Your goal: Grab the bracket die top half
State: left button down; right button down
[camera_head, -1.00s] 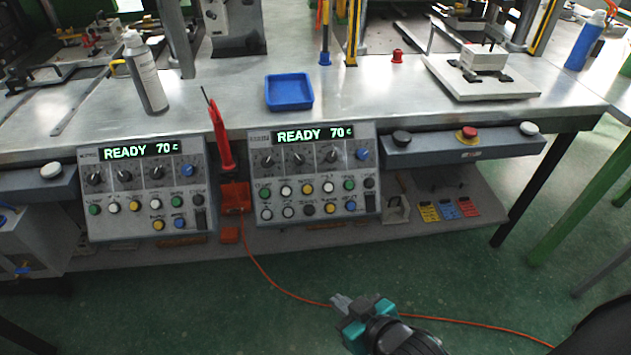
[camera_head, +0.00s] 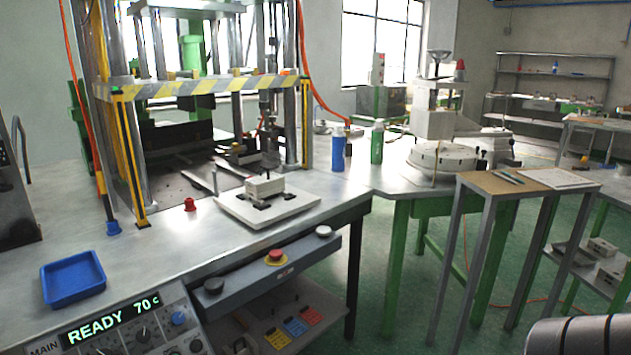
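A pale die block (camera_head: 264,186) sits on a white plate (camera_head: 245,212) at the right end of the metal workbench. Smaller pale blocks (camera_head: 601,246) lie on the lower shelf of a side table at the right edge. I cannot tell which of these is the bracket die top half. Neither of my grippers is in view. A grey rounded piece at the bottom right corner appears to be part of my own arm.
A blue tray (camera_head: 73,283) and a control panel (camera_head: 130,325) are at the front left. A press with a striped bar (camera_head: 200,86) stands behind. A wooden-topped side table (camera_head: 520,183) stands right, with green floor (camera_head: 400,325) between it and the bench.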

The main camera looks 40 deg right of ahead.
aim_at(269, 180)
jog(key=z, duration=1.15)
jog(key=i+u, duration=0.1)
jog(key=u, duration=2.8)
jog(key=k+l+u, duration=0.15)
jog(key=l+u, duration=0.35)
jog(key=k+l+u, duration=0.15)
jog(key=u, duration=0.3)
jog(key=k+l+u, duration=0.25)
jog(key=u, duration=0.25)
jog(key=k+l+u, duration=0.25)
jog(key=u, duration=0.2)
jog(key=k+z, duration=0.35)
jog(key=k+l+z, duration=0.15)
jog(key=k+z, duration=0.25)
